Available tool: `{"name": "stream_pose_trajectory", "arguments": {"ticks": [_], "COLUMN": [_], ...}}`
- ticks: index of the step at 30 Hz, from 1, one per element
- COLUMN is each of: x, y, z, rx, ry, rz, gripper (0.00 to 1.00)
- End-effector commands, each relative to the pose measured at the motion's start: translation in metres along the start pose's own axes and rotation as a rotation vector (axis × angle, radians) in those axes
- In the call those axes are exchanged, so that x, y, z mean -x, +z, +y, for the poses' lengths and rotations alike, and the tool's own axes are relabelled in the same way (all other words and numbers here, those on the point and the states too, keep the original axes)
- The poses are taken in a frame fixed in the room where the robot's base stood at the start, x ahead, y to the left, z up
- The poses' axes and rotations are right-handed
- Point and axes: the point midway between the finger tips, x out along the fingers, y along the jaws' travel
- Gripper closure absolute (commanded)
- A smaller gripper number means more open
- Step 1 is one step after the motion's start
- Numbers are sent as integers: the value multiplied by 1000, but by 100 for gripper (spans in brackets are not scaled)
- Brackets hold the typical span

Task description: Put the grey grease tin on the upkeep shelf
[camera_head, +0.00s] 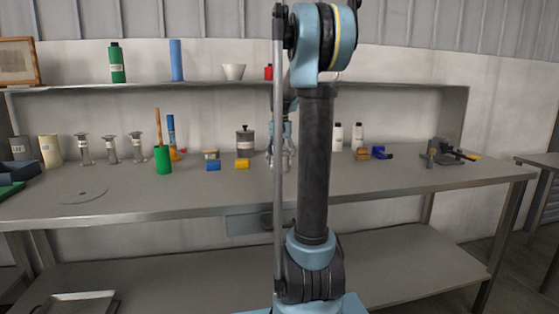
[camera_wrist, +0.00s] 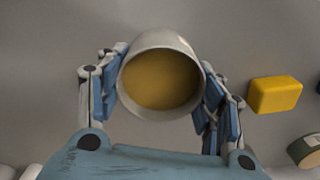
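The grey grease tin (camera_wrist: 160,48) stands open-topped between my fingers in the wrist view, with yellow-brown grease inside. My gripper (camera_wrist: 160,90) has a blue pad against each side of the tin and looks shut on it. In the head view my gripper (camera_head: 281,160) is low over the bench, and my arm and fingers hide most of the tin. I cannot tell whether it touches the bench. A long wall shelf (camera_head: 205,84) runs above the bench; no label shows that it is the upkeep shelf.
The bench (camera_head: 225,190) carries a lidded canister (camera_head: 245,142), a yellow block (camera_head: 242,164), a blue block (camera_head: 213,165) and a green cup (camera_head: 162,160). The wall shelf holds a green bottle (camera_head: 117,65), blue cylinder (camera_head: 176,60), white bowl (camera_head: 233,71) and small red item (camera_head: 268,72), with gaps between.

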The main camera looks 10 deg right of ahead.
Motion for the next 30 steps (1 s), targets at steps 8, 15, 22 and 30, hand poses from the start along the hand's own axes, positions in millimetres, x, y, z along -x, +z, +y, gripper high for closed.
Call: {"name": "stream_pose_trajectory", "arguments": {"ticks": [8, 15, 22, 30], "x": [0, 2, 26, 76], "y": [0, 0, 1, 1], "z": [0, -1, -1, -1], "rx": [0, 1, 2, 2], "ry": [0, 0, 0, 0], "rz": [0, 0, 0, 0], "gripper": [19, 19, 19, 19]}}
